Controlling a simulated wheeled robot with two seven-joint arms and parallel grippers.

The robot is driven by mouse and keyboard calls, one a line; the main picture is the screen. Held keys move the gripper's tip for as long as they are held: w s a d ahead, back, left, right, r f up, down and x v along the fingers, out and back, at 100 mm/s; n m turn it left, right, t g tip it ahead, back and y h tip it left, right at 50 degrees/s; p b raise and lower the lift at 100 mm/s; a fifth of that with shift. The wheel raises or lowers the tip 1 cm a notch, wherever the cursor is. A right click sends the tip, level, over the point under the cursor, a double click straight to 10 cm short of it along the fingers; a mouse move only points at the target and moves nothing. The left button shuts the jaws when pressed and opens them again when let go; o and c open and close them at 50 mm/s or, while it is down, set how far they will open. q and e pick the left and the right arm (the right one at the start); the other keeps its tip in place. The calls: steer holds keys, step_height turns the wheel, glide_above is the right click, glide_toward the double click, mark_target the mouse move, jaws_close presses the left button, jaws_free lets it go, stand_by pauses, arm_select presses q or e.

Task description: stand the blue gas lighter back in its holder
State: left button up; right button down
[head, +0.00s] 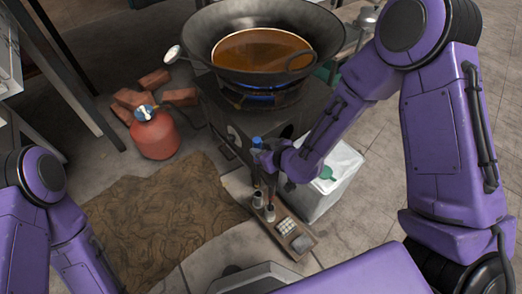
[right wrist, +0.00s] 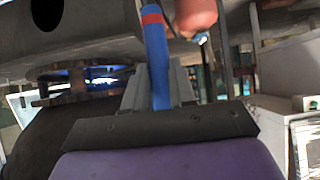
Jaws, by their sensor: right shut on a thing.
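The blue gas lighter (right wrist: 157,50), a blue stick with a red band near its top, stands between my right gripper's fingers in the right wrist view. My right gripper (right wrist: 157,88) is shut on it. In the head view a small blue part (head: 257,142), probably the lighter, shows beside the right gripper (head: 260,163), above the left end of a wooden tray. Two small metal cups (head: 257,200) (head: 269,214) stand there; I cannot tell which is the holder. The lighter's lower end is not clear. My left arm shows at lower left, but its gripper is out of view.
A large wok (head: 203,38) of brown liquid sits over a blue flame on a stove behind the gripper. A white bin (head: 341,172) stands close on the right. The wooden tray (head: 268,228) also carries small boxes. A red gas cylinder (head: 155,136) and brown sacking (head: 160,220) lie left.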

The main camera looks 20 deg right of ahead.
step_height(320, 180, down, 14)
steer(key=b, duration=1.1)
steer(key=c, duration=0.8)
jaws_free()
steer(key=shift+c, duration=0.2)
steer(key=p+v, duration=0.4)
steer(key=v, duration=0.6)
steer(key=shift+r, duration=0.2)
steer(key=shift+s+d, duration=0.15)
